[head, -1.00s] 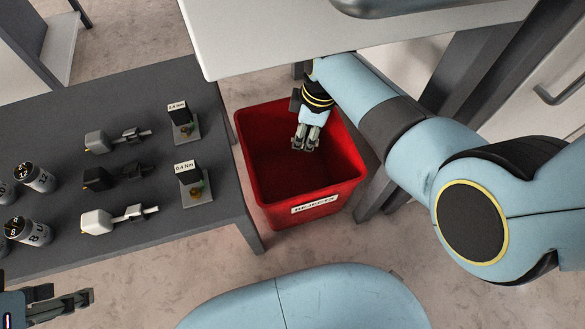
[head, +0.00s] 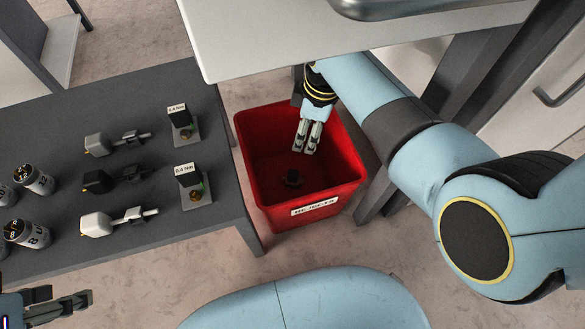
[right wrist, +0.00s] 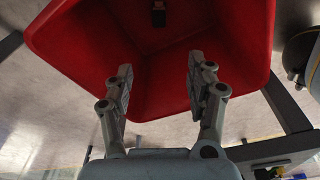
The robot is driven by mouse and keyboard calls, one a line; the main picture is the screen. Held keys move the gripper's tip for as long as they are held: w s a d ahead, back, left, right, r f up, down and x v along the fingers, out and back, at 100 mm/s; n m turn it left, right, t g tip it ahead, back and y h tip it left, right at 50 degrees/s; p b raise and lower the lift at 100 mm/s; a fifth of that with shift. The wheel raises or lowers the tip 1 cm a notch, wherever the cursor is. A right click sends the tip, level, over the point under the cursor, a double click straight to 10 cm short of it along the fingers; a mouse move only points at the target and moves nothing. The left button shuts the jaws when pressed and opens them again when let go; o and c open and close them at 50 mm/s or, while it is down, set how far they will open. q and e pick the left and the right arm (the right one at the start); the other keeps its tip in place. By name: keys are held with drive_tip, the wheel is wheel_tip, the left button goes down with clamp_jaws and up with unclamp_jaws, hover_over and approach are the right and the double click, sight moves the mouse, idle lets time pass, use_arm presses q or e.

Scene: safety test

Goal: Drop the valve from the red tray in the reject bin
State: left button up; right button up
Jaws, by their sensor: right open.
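The red reject bin (head: 347,168) stands on the floor to the right of the dark table, with a white label on its front. A small dark object, likely the valve (head: 293,178), lies inside it on the bottom. It also shows at the top of the right wrist view (right wrist: 158,14). My right gripper (head: 304,150) is over the bin, pointing down, open and empty. In the right wrist view its two fingers (right wrist: 158,80) are spread apart in front of the bin. My left gripper (head: 88,303) is at the lower left, partly cut off. No red tray is seen.
The dark table (head: 150,85) holds several cans, tool-like parts and two small stands labelled 0.4 Nm (head: 188,178). A white worktop (head: 260,45) overhangs behind the bin. Its dark leg stands right of the bin.

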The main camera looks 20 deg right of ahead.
wheel_tip(320, 180, up, 10)
drive_tip(key=d, duration=0.1)
drive_tip(key=shift+s+d+f, duration=0.15)
drive_tip(key=shift+s+f, duration=0.05)
drive_tip(key=shift+s, duration=0.1)
